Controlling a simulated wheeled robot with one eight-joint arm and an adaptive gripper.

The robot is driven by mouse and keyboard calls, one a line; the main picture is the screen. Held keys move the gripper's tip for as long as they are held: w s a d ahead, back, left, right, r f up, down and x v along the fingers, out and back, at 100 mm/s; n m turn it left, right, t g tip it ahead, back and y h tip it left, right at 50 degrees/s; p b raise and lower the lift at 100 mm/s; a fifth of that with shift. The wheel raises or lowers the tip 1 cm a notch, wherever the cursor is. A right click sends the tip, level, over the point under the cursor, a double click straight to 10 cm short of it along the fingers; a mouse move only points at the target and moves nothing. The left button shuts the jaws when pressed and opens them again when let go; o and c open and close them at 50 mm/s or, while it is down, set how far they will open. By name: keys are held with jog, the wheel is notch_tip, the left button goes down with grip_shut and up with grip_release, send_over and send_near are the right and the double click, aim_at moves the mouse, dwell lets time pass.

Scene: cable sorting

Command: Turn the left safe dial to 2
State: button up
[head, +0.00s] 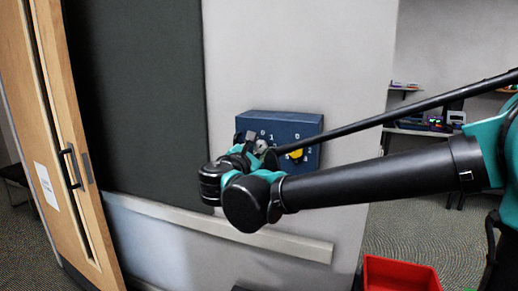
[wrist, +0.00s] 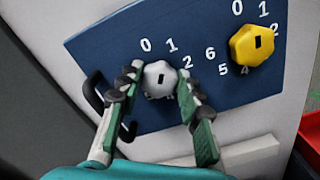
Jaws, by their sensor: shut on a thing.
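The blue safe panel (head: 285,121) is mounted on the pale wall, and it fills much of the wrist view (wrist: 110,55). The left dial (wrist: 160,79) is a light grey knob with a small dark mark on its face; the digits 0, 1 and 2 show along its upper and right side. Its lower digits are partly hidden by a finger. My gripper (wrist: 160,88) has one finger on each side of this dial and is shut on it. In the head view my gripper (head: 254,145) is at the panel's left half. The right dial (wrist: 251,45) is yellow and stands apart from my fingers.
A black handle (wrist: 96,97) is at the panel's left side, close to my left finger. A pale rail (head: 250,235) runs along the wall below. A wooden door (head: 75,140) is at left and a red bin (head: 400,273) at lower right.

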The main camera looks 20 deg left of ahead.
jog(key=m, duration=0.5)
jog(key=shift+d+m, duration=0.1)
jog(key=shift+m, duration=0.2)
jog(key=m, duration=0.5)
jog(key=shift+f, duration=0.15)
dwell(0.3)
jog(key=o, duration=1.2)
jog(key=shift+c, duration=0.2)
jog(key=s, duration=1.2)
